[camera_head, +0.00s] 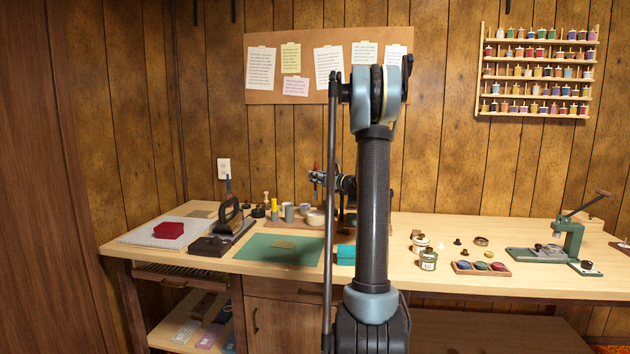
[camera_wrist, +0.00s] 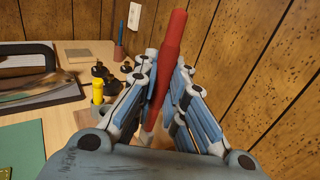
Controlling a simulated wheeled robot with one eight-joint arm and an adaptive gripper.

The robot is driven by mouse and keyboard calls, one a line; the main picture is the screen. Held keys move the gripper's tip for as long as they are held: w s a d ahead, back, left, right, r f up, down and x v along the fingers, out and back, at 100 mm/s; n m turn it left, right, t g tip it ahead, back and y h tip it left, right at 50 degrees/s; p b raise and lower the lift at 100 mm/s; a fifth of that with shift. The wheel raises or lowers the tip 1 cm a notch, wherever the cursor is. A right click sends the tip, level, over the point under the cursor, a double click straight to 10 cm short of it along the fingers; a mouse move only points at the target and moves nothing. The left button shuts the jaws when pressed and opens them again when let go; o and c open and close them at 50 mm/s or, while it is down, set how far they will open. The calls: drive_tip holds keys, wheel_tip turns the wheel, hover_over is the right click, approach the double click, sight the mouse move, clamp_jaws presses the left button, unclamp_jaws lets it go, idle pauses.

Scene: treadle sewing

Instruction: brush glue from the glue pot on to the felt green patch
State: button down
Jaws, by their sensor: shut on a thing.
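My gripper (camera_head: 319,179) is up over the back of the workbench, left of my arm. In the wrist view, my gripper (camera_wrist: 160,85) is shut on a red handle (camera_wrist: 173,40), which stands tilted between the fingers. The same red handle shows small in the head view (camera_head: 315,170). Its brush end is hidden. A small olive-green patch (camera_head: 285,244) lies flat on the green mat (camera_head: 262,253), apart from my gripper. A pale round pot (camera_head: 316,217) stands behind the mat, below my gripper. I cannot tell for sure that it is the glue pot.
An iron (camera_head: 229,217) and a red cushion (camera_head: 168,230) on a pale pad are at the left. Several small pots and bottles stand behind the mat. A teal block (camera_head: 346,254) is beside my arm. Jars, a tray (camera_head: 481,268) and a green press (camera_head: 560,247) are right.

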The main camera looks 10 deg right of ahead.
sight(317, 192)
drive_tip(key=shift+f, duration=3)
drive_tip(key=shift+f, duration=0.45)
drive_tip(key=shift+r, duration=3.5)
drive_tip(key=shift+s, duration=0.1)
